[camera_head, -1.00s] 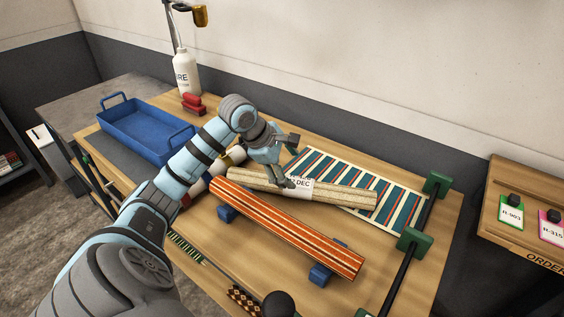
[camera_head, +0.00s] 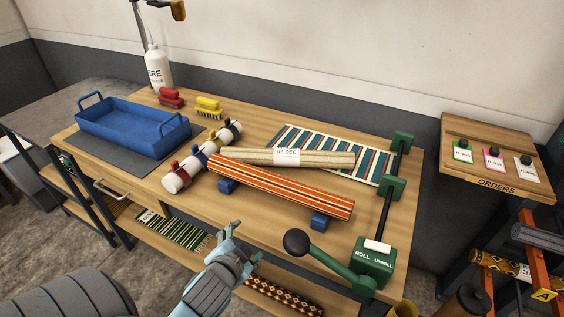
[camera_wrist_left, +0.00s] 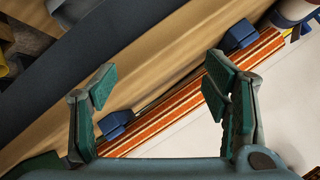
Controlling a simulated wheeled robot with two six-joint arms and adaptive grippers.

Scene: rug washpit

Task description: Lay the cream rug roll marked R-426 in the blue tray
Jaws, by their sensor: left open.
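A cream rug roll (camera_head: 240,155) lies on the workbench behind an orange striped roll (camera_head: 285,190). A white tag on it seems to read "02 DEC"; I cannot read R-426 on it. The blue tray (camera_head: 118,128) stands on a dark mat at the bench's left end and looks empty. My left gripper (camera_head: 238,240) is open and empty, in front of the bench's near edge and apart from both rolls. In the left wrist view its fingers (camera_wrist_left: 160,84) are spread, with the orange roll beyond them. My right gripper is out of view.
The orange roll rests on blue blocks (camera_head: 320,221). Brushes (camera_head: 209,107) and a white bottle (camera_head: 157,68) stand behind. A green crank (camera_head: 372,262) is at right, beside a striped rug (camera_head: 330,150).

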